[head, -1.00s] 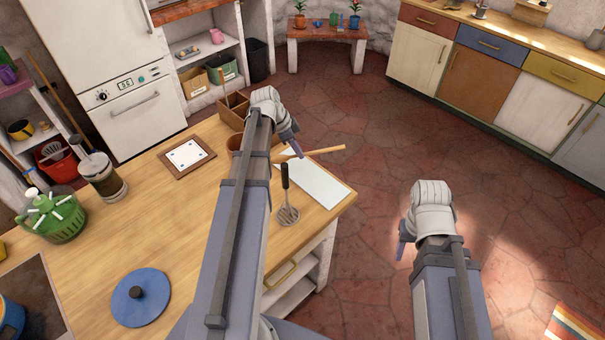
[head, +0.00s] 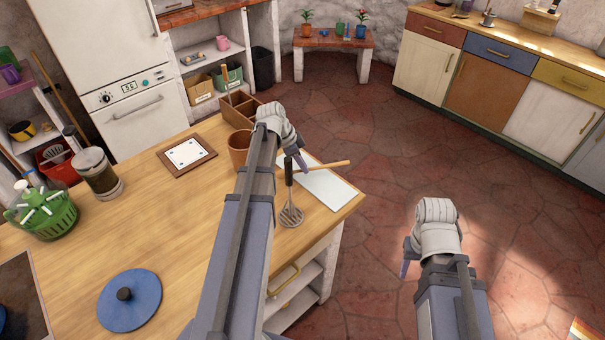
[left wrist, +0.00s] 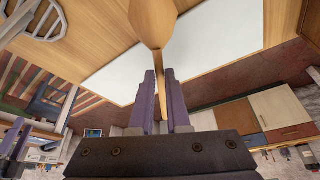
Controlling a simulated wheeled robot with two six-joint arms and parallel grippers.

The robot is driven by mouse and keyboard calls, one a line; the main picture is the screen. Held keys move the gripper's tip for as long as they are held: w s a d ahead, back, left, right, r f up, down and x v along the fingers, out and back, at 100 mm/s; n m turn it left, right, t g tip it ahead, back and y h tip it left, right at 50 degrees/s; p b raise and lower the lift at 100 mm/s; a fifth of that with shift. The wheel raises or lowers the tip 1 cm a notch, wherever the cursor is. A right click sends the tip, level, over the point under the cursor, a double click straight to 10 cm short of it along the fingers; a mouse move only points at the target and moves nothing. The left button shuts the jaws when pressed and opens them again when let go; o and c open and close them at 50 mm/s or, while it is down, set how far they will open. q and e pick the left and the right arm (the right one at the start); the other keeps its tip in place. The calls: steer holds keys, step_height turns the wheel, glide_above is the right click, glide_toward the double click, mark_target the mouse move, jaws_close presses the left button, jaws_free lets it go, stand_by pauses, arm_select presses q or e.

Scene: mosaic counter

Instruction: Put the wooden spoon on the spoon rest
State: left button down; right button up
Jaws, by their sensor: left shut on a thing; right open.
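I cannot tell for sure which thing is the spoon rest. My right gripper (head: 404,269) is open and empty over the floor.
A black-handled slotted utensil (head: 291,215) lies beside the slab. A brown pot (head: 239,150), a divided wooden box (head: 238,107) and a framed white tile (head: 187,154) are near my left arm. A blue lid (head: 130,300) lies at the front, with bare counter around it.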

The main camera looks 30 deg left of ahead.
arm_select(q)
steer(key=shift+f+b, duration=0.8)
steer(key=shift+f, duration=0.5)
steer(key=shift+f, duration=0.2)
steer(key=c, duration=0.9)
jaws_free()
steer(key=shift+r, duration=0.1)
